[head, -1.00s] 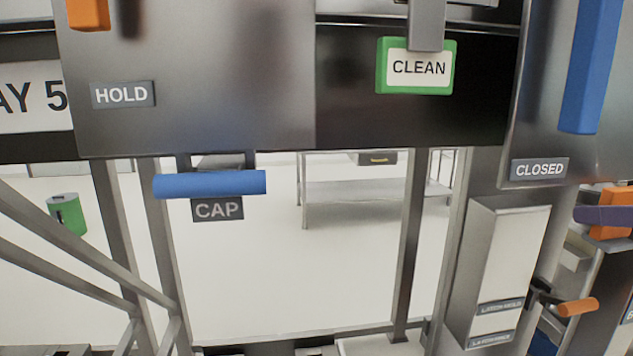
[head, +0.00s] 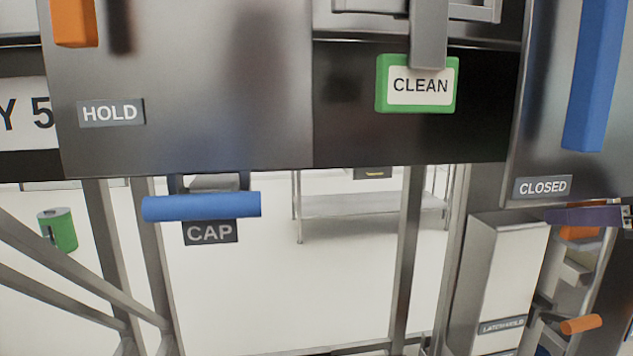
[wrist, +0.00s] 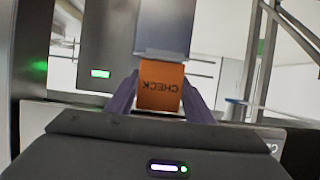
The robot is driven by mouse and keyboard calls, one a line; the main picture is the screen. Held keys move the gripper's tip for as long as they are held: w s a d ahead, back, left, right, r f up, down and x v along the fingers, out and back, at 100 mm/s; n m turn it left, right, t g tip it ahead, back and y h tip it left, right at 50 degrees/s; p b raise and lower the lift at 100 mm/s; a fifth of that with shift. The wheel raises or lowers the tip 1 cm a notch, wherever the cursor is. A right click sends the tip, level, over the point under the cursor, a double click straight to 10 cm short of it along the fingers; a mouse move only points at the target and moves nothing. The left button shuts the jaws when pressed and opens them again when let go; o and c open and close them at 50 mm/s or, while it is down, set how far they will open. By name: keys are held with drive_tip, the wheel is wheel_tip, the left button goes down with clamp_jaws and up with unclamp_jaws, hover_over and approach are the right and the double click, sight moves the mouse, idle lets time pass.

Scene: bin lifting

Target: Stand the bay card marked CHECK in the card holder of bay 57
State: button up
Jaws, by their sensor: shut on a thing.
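The orange bay card marked CHECK (wrist: 160,98) is between the two purple fingers of my gripper (wrist: 161,82) in the wrist view. Its lettering appears upside down there. My gripper is shut on it. In the head view, a purple finger (head: 590,215) shows at the right edge below the CLOSED label, with a bit of orange (head: 580,232) beneath it. A sign reading "Y 5" (head: 22,115) is cut off at the left, so its full bay number is hidden. A green card marked CLEAN (head: 417,84) hangs below a grey bracket (head: 429,35). I cannot make out an empty card holder.
A steel panel labelled HOLD (head: 110,112) and a blue handle (head: 200,206) above a CAP label (head: 210,232) are at left. A blue vertical handle (head: 595,80) is at upper right. A grey box (head: 505,275) and an orange-gripped lever (head: 581,324) are at lower right.

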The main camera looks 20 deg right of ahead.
drive_tip(key=w, duration=0.6)
drive_tip(key=w+d, duration=0.1)
drive_tip(key=w, duration=0.3)
drive_tip(key=shift+d, duration=0.1)
drive_tip(key=shift+w, duration=0.1)
drive_tip(key=w, duration=0.4)
drive_tip(key=shift+d, duration=0.2)
drive_tip(key=shift+s+f, duration=0.1)
drive_tip(key=shift+f, duration=0.65)
drive_tip(key=shift+f, duration=0.1)
drive_tip(key=o, duration=1.1)
drive_tip(key=shift+s+r, duration=0.3)
drive_tip(key=shift+s, duration=0.1)
drive_tip(key=v, duration=1.1)
drive_tip(key=shift+s, duration=0.1)
